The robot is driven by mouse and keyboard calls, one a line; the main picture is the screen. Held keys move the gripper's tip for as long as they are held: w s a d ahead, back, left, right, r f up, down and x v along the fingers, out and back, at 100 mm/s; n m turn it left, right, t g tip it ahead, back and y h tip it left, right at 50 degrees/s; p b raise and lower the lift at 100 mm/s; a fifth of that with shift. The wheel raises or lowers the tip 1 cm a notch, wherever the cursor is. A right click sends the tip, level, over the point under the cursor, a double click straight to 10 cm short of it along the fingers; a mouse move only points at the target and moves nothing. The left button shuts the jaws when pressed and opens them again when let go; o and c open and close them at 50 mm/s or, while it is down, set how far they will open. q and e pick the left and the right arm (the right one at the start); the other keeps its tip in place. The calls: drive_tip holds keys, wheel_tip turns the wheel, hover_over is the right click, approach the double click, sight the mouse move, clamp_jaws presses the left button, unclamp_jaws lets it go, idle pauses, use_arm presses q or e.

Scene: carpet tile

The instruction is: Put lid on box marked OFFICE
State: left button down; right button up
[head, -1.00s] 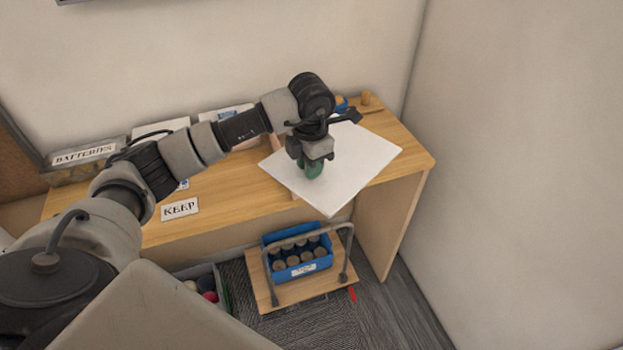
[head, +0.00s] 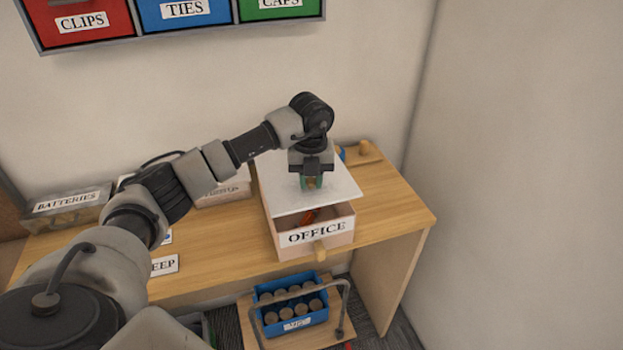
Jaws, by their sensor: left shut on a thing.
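The box marked OFFICE (head: 341,238) stands on the desk with its label and a wooden knob facing me. Its front part is uncovered, and something red and dark shows inside. The white lid (head: 343,183) is over the back part of the box, roughly lined up with its sides. Whether it rests on the rim or hovers just above, I cannot tell. My left gripper (head: 312,184) points down at the lid's middle and is shut on its handle, which the fingers mostly hide. My right gripper is not in view.
On the wooden desk (head: 389,208) stand a BATTERIES bin (head: 66,209) and a KEEP label (head: 164,265). Behind the lid is a wooden piece (head: 364,150). Coloured CLIPS, TIES and CAPS bins (head: 186,10) hang above. A blue crate (head: 291,306) of round-topped things sits below the desk.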

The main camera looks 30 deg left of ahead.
sight(311, 188)
use_arm(q)
drive_tip(key=shift+f+b, duration=0.75)
drive_tip(key=shift+f, duration=0.35)
drive_tip(key=shift+f+b, duration=0.5)
drive_tip(key=shift+f, duration=0.4)
drive_tip(key=shift+f+b, duration=0.7)
drive_tip(key=shift+f, duration=0.25)
idle(1.0)
drive_tip(key=c, duration=0.9)
unclamp_jaws()
drive_tip(key=shift+o, duration=0.2)
